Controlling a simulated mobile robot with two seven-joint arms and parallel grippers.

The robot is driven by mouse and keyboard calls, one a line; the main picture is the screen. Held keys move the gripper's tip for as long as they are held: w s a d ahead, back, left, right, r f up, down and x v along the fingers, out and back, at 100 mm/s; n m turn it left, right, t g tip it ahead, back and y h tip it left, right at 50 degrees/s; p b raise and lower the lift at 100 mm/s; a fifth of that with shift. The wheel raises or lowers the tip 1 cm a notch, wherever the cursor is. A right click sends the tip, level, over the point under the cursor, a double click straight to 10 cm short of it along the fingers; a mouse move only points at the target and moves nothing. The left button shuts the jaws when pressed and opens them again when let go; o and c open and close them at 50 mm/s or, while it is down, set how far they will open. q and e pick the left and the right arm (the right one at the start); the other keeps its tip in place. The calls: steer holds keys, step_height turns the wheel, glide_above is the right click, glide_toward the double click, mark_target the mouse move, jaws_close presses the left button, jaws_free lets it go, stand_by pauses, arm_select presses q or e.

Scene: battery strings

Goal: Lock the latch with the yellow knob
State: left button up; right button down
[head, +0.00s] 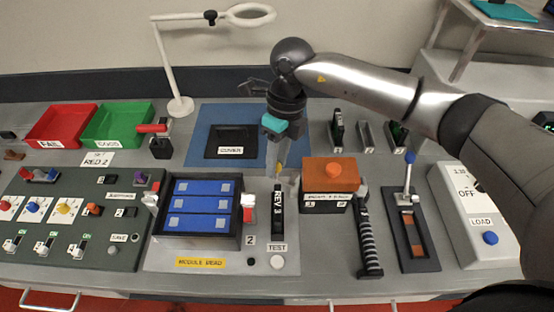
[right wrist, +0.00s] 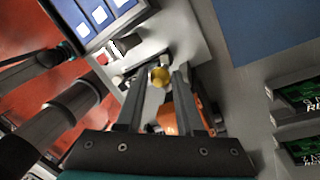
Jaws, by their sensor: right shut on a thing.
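The gripper points down at the far end of the black REV 3 piece (head: 278,212) and is shut on the knob. The latch body under the knob is mostly hidden, so its position cannot be told. My left gripper is not in view.
A module tray (head: 197,242) with blue cells is left of the REV 3 piece. An orange-topped box (head: 328,174) stands close on the right. Behind lies a blue mat (head: 213,118) with a black cover (head: 231,142). A lever fixture (head: 410,220) stands farther right.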

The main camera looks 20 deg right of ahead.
steer(key=n+b, duration=0.1)
steer(key=s+n+b, duration=0.1)
steer(key=n, duration=0.1)
steer(key=n+b, duration=0.1)
steer(key=shift+s+d+n+g+h, duration=0.1)
steer(key=shift+s+n+g+h, duration=0.2)
steer(key=shift+h, duration=0.1)
steer(key=shift+r, duration=0.1)
steer(key=c, duration=0.5)
jaws_free()
steer(key=shift+s, duration=0.1)
steer(key=shift+c, duration=0.2)
step_height(320, 180, up, 15)
steer(key=w+d, duration=0.1)
steer(key=w, duration=0.1)
steer(key=shift+w+d, duration=0.2)
steer(key=shift+w, duration=0.15)
